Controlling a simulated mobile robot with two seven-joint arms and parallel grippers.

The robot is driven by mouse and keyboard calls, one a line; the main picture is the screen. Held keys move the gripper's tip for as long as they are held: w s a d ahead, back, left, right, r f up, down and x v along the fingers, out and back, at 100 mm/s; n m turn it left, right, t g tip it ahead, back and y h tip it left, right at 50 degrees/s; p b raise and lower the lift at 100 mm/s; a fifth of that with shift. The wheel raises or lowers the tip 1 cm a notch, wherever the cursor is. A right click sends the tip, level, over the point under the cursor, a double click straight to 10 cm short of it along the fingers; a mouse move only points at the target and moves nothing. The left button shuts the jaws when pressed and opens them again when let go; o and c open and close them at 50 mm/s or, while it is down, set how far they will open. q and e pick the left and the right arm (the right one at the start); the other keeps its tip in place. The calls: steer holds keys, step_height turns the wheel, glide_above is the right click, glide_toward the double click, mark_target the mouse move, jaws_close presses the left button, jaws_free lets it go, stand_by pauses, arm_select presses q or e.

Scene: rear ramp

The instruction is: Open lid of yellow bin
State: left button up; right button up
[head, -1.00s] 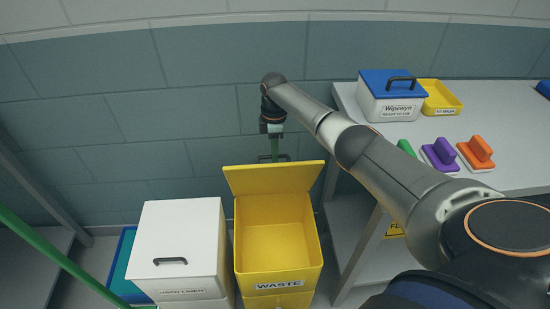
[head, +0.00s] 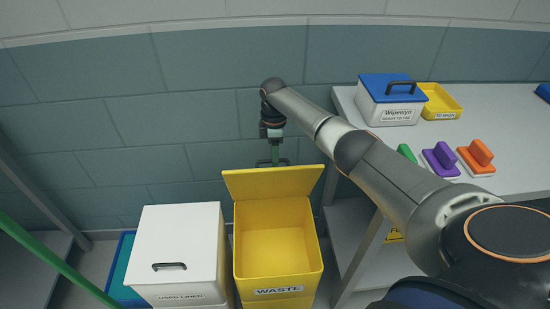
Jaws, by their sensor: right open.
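My right gripper (head: 274,160) hangs downward just behind the top edge of the lid, close to the wall. It is open, and its fingertips are partly hidden by the lid; I cannot tell whether it touches the lid. My left gripper is not in view.
A white lidded bin (head: 178,245) with a black handle stands left of the yellow bin. A shelf bench (head: 470,120) on the right holds a blue-lidded box (head: 392,98), a yellow tray (head: 440,102) and several coloured scrubbers. A green pole (head: 60,265) crosses the lower left.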

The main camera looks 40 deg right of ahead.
step_height(320, 180, up, 12)
steer(key=shift+w+d+r+p, duration=0.2)
steer(key=shift+w+d+p, duration=0.05)
steer(key=shift+w+p, duration=0.2)
steer(key=shift+c, duration=0.2)
